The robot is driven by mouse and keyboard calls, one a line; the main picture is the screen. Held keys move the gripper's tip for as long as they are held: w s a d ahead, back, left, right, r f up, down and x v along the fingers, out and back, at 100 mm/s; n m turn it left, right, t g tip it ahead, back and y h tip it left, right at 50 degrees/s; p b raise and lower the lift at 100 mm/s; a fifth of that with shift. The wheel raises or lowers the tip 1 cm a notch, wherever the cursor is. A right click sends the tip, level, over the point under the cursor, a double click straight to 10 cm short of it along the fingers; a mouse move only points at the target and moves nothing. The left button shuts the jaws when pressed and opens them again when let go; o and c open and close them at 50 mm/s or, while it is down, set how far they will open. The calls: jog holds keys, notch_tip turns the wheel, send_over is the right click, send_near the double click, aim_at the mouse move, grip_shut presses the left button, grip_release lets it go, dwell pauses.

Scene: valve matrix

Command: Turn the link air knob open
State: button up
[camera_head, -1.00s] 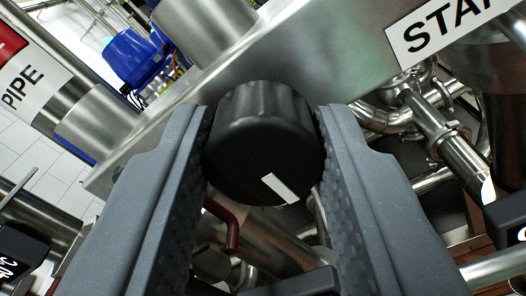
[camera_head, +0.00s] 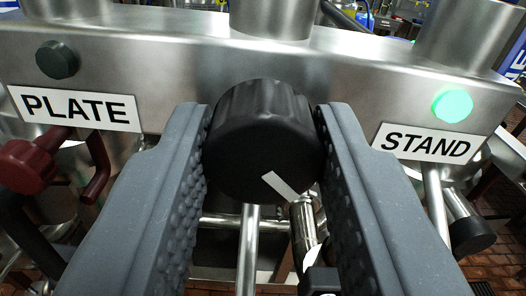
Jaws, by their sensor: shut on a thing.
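A black round knob (camera_head: 262,140) with a white pointer mark sits on the front of a steel manifold block in the middle of the view. The white mark slants down to the right on the knob's face. My gripper (camera_head: 264,145) is shut on the knob, one finger pressed on its left side and one on its right. No label for this knob is visible; the fingers hide part of the block beside it.
A PLATE label (camera_head: 76,108) with a dark button (camera_head: 57,60) is at left, and a STAND label (camera_head: 427,144) with a lit green button (camera_head: 452,105) at right. A dark red valve handle (camera_head: 34,163) is at lower left. Steel pipes (camera_head: 250,245) run below.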

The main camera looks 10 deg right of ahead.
jog(key=n, duration=0.4)
jog(key=shift+n, duration=0.3)
jog(key=n, duration=0.4)
jog(key=shift+f, duration=0.1)
dwell(0.4)
jog(key=o, duration=1)
jog(key=shift+s, duration=0.45)
jog(key=s, duration=1.3)
jog(key=shift+p, duration=0.3)
